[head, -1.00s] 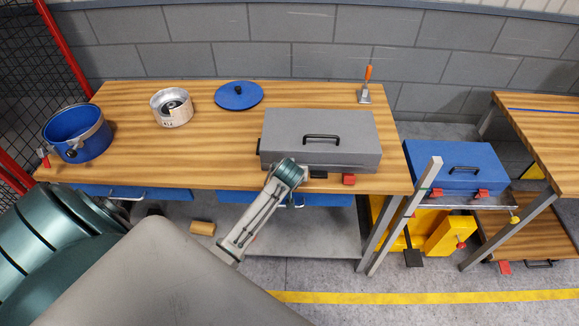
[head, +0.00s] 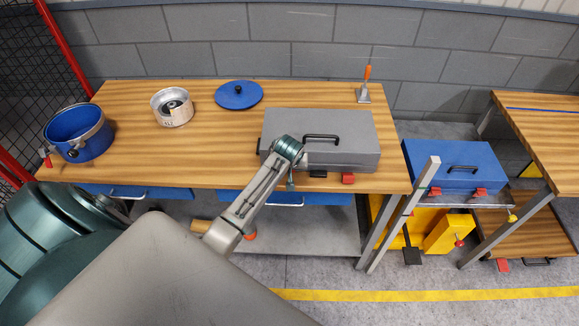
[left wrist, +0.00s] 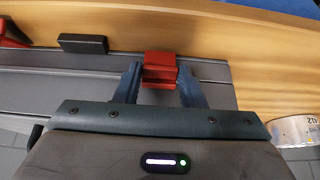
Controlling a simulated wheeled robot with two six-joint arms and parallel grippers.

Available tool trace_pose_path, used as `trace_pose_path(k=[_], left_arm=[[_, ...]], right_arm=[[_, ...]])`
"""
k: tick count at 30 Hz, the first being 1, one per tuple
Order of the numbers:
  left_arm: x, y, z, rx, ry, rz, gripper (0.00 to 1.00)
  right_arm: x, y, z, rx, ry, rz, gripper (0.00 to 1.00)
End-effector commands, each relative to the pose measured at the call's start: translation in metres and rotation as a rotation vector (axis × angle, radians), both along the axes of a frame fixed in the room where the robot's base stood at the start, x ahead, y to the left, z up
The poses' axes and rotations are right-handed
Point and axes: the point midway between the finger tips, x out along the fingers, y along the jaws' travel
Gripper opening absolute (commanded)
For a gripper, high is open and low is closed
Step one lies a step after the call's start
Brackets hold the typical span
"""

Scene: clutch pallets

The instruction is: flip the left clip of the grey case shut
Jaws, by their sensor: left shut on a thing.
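The grey case (head: 345,132) lies closed on the wooden workbench, its black handle on the lid. The left clip, a red block, shows in the left wrist view (left wrist: 160,66) at the case's front edge; my arm hides it in the head view. My left gripper (left wrist: 159,72) has its two fingers on either side of this clip and is shut on it. Whether the clip is up or down I cannot tell. The right clip (head: 348,179) is red and sits on the case's front edge. My right gripper is not in view.
A black latch (head: 318,174) sits between the clips. A blue pot (head: 78,135), a metal cup (head: 172,107) and a blue lid (head: 239,95) stand on the workbench (head: 200,160) to the left. An orange-handled tool (head: 364,88) stands behind the case. A blue case (head: 455,165) is at the right.

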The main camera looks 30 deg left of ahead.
Motion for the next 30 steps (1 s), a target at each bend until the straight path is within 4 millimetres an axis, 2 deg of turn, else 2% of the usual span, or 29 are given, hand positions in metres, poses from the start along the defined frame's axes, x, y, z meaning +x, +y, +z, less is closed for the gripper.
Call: trace_pose_path(k=[1, 4, 16, 20, 30], left_arm=[[0.0, 0.0, 0.0, 0.0, 0.0, 0.0, 0.4], [0.0, 0.0, 0.0, 0.0, 0.0, 0.0, 0.58], [-0.002, -0.002, 0.005, 0.001, -0.002, 0.0, 0.58], [-0.009, -0.006, 0.019, 0.001, -0.004, 0.0, 0.58], [-0.032, -0.02, 0.074, 0.001, -0.004, -0.001, 0.58]], right_arm=[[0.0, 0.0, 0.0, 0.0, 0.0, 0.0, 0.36], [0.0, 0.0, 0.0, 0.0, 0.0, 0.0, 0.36], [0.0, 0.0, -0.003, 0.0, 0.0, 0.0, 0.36], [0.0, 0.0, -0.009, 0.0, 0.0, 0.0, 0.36], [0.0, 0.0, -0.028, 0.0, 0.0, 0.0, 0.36]])
